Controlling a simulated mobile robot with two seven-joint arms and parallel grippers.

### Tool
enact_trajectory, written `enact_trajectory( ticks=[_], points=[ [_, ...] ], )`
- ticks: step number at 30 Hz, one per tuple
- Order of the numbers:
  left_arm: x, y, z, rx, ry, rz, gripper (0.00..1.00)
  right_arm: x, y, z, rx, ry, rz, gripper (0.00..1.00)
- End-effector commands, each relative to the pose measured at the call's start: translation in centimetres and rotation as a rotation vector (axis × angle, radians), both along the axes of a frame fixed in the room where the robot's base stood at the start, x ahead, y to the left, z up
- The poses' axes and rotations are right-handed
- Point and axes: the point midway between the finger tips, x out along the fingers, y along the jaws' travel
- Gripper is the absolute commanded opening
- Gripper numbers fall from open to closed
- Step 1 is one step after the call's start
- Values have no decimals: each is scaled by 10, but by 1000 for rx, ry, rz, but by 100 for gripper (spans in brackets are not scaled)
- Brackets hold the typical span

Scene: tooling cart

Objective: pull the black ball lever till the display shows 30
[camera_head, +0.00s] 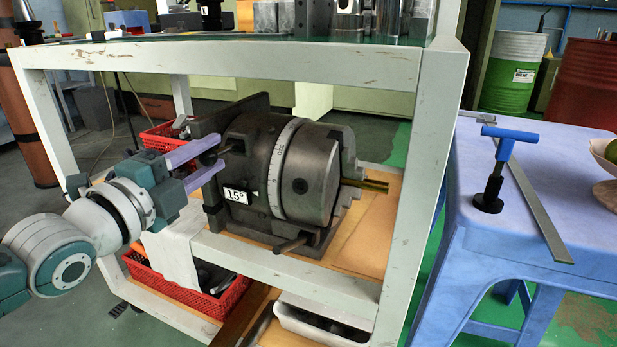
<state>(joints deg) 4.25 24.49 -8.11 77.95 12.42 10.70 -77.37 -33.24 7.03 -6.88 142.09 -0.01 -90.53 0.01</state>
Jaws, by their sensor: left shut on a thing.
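A dark round indexing device (312,172) with a graduated ring sits on the cart's lower shelf. A short bar handle (290,245) sticks out at the device's lower front. My right gripper is not in view.
The cart's pale frame (290,275) runs above, below and right of the device. Red baskets (205,298) and a white tray (322,322) stand low down. A blue table (535,190) at the right holds a blue-handled tool (490,190) and a flat metal bar (540,215).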

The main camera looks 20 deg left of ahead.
Motion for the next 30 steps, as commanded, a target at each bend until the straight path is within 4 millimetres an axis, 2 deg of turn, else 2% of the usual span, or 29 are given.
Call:
enact_trajectory(
  ticks=[1,5,14,22,30],
  points=[
    [-1,0,-11,0,17,2,0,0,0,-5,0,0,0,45],
    [-2,0,-20,1,17,3,0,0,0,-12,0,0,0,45],
    [-2,1,-21,2,19,3,0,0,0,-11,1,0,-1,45],
    [1,1,-37,2,20,3,0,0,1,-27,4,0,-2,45],
    [1,0,-37,2,23,3,0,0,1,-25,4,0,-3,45]
  ],
)
